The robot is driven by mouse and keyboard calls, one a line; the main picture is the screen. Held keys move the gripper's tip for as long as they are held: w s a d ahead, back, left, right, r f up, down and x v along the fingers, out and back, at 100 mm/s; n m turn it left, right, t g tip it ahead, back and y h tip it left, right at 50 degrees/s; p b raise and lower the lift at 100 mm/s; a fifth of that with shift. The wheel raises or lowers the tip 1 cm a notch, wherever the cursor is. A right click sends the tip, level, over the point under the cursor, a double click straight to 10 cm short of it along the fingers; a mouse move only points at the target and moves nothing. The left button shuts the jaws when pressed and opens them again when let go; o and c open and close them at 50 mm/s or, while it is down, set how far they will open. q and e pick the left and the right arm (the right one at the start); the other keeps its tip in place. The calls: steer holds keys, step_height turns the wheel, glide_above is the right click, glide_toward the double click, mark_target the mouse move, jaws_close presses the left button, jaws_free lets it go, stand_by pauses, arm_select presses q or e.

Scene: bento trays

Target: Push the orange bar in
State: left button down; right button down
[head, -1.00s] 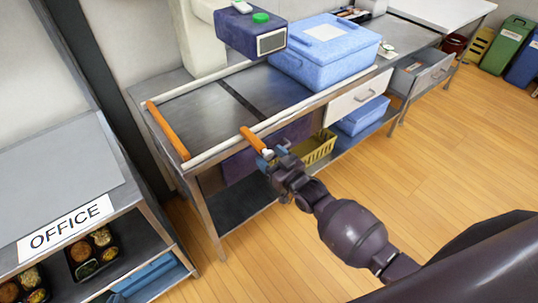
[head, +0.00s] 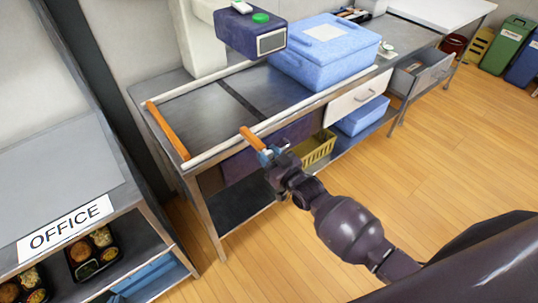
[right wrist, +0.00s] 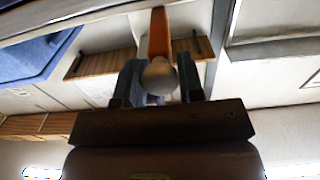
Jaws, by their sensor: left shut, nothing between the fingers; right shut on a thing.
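An orange bar (head: 252,138) sticks out over the front rail of the metal table, its near end toward my right gripper. My right gripper (head: 270,154) is shut on that near end, its blue fingertips on either side. In the right wrist view the orange bar (right wrist: 158,35) runs away from between the fingers (right wrist: 160,82), with a pale rounded end toward me. A second orange bar (head: 168,131) lies across the left end of the table top. My left gripper is not in view.
A purple scanner-like box (head: 240,35) overhangs the table's back. A blue lidded bin (head: 325,60) stands right of the bar. A yellow basket (head: 318,149) sits below. The metal surface (head: 205,112) between the rails is bare.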

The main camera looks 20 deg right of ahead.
mark_target(252, 136)
steer(key=b+x, duration=0.2)
steer(key=x, duration=0.5)
steer(key=shift+w+a+f+b, duration=0.1)
steer(key=shift+w+f+b, duration=0.05)
steer(key=shift+w+b, duration=0.2)
steer(key=shift+w+a, duration=0.1)
steer(key=shift+w, duration=0.05)
steer(key=shift+r, duration=0.25)
steer(key=c, duration=1.1)
jaws_free()
steer(key=shift+w, duration=0.1)
steer(key=o, duration=0.4)
steer(key=shift+w+a+f, duration=0.1)
steer(key=shift+w+f, duration=0.05)
steer(key=v, duration=1.1)
steer(key=shift+p, duration=0.35)
